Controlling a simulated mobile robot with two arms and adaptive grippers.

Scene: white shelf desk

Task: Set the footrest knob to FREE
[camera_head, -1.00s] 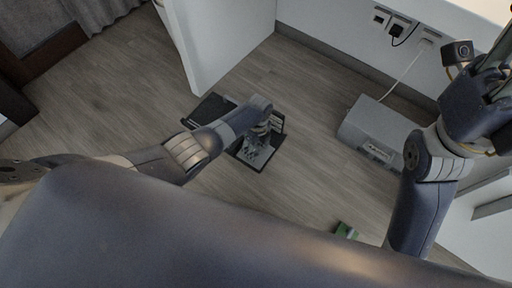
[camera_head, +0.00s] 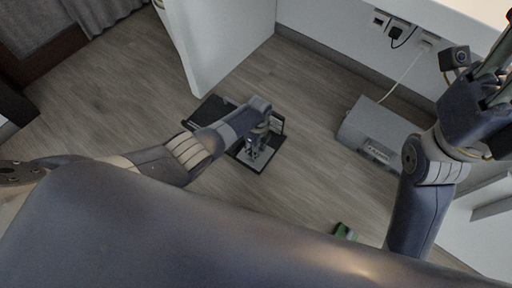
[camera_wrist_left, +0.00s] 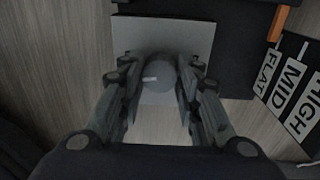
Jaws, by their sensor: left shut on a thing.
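The footrest (camera_head: 209,109) is a dark flat unit on the floor, partly covered by my left arm. In the left wrist view, its round grey knob (camera_wrist_left: 157,74) sits on a light grey plate (camera_wrist_left: 190,31), with a short white mark pointing left. My left gripper (camera_wrist_left: 158,88) has a finger on each side of the knob and is shut on it; it also shows in the head view (camera_head: 256,148). A side panel reads FLAT, MID and HIGH (camera_wrist_left: 292,75). No FREE label is legible. My right gripper (camera_head: 492,82) is raised at the right edge, its fingers unclear.
A grey box (camera_head: 371,130) with a cable to the wall sockets stands on the floor to the right. A white panel (camera_head: 232,40) stands behind the footrest. A small green object (camera_head: 344,231) lies near the front. The floor between is clear.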

